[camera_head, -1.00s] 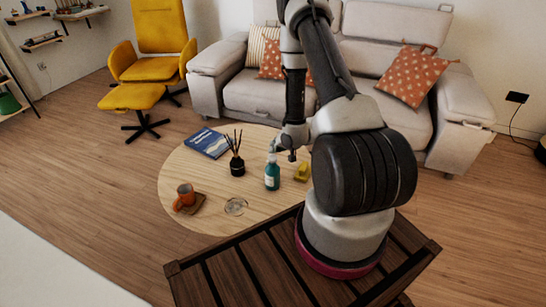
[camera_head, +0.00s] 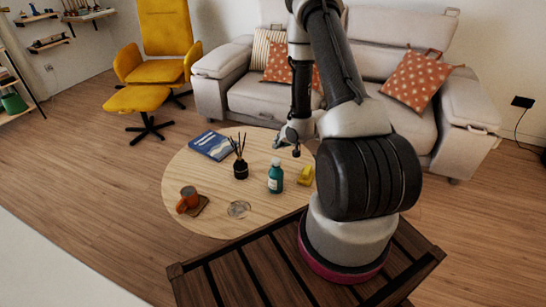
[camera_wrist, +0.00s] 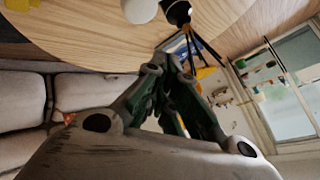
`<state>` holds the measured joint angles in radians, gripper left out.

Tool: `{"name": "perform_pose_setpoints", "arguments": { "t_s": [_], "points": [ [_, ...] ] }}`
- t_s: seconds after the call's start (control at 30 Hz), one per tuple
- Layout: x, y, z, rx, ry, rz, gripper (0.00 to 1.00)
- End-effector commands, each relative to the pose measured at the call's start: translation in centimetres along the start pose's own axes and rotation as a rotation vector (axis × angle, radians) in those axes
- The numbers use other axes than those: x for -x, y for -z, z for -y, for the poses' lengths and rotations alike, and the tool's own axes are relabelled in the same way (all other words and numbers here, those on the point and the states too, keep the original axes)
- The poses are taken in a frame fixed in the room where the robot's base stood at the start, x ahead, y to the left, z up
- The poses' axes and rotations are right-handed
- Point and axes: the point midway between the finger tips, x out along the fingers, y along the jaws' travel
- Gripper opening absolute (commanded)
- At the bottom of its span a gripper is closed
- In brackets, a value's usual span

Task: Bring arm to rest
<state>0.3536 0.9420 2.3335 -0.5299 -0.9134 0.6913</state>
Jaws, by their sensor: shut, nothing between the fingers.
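My arm reaches out over the round wooden coffee table (camera_head: 215,222) in the head view. My gripper (camera_head: 286,144) hangs above the table's far right part, above and behind the teal bottle (camera_head: 275,178), apart from it. In the wrist view my gripper (camera_wrist: 168,62) shows its fingers close together, shut and empty. The wrist view also shows the table top (camera_wrist: 90,45) and a white bottle cap (camera_wrist: 139,10) at the upper edge.
On the table are a reed diffuser (camera_head: 240,168), a blue book (camera_head: 211,145), an orange mug (camera_head: 188,198) on a coaster, a glass dish (camera_head: 239,209) and a yellow object (camera_head: 305,176). A sofa (camera_head: 262,97) stands behind; a yellow armchair (camera_head: 158,70) stands at the left.

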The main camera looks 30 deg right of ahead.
Motion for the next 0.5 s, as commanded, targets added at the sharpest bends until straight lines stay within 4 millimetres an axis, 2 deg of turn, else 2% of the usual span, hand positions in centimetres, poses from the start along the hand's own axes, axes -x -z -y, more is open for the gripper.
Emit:
{"name": "perform_pose_setpoints", "arguments": {
  "t_s": [0.27,0.37,0.5],
  "points": [
    [0.0,-0.2,-0.1,0.023,-0.006,0.007,0.0],
    [0.2,-1.8,-1.7,0.071,-0.068,0.078,0.0],
    [2.0,-6.4,-5.8,0.133,-0.224,0.266,0.0]
  ]
}}
